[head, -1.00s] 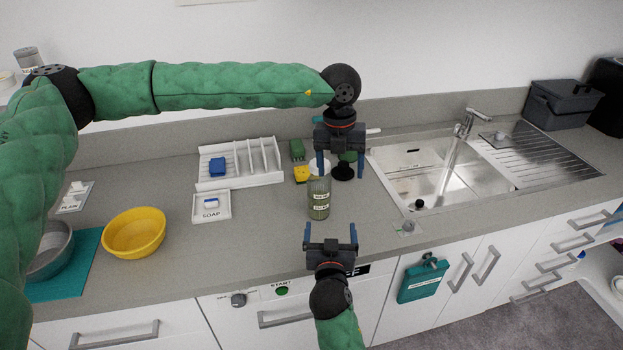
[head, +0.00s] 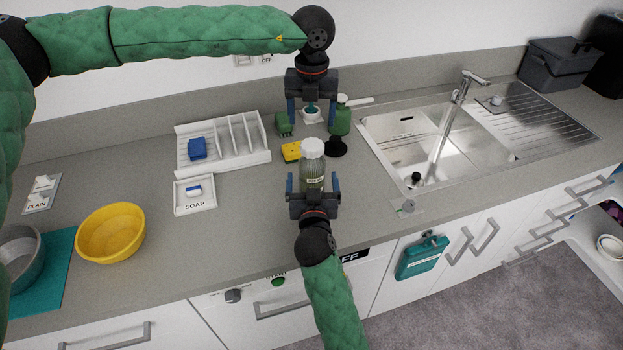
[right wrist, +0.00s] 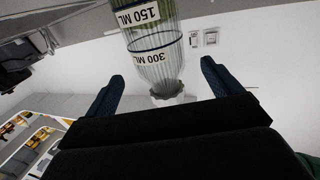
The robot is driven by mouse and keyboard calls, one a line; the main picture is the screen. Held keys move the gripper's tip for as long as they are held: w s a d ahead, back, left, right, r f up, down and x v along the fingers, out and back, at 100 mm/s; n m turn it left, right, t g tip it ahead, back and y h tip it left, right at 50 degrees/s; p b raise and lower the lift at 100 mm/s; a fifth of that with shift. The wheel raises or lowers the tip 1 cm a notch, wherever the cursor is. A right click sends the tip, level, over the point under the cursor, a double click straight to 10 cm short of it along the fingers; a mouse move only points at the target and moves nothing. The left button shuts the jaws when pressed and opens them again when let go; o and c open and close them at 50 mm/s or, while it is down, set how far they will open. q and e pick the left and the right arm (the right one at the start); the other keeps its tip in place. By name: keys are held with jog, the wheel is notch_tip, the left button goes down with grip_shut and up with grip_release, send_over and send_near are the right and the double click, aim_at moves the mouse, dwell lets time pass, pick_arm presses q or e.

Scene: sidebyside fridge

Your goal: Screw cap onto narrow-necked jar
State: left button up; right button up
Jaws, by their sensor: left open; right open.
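The clear ribbed jar (head: 312,180) stands upright on the counter with a label on its side. A white cap (head: 312,148) sits on its top; I cannot tell how tightly. The right wrist view shows the jar (right wrist: 152,42) inverted, marked 150 ML and 300 ML, its narrow end with a white piece lowest in the picture. My right gripper (head: 313,185) is open, its fingers on either side of the jar in the head view; contact is not visible. My left gripper (head: 312,112) is open, above and behind the jar, clear of the cap.
A yellow sponge (head: 291,151), a green bottle (head: 340,118) and a black stopper-like thing (head: 336,147) stand close behind the jar. The white rack (head: 240,150) and soap tray (head: 195,207) are left. The sink (head: 400,150) is right.

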aim_at(312, 162)
jog(key=shift+w, duration=3.55)
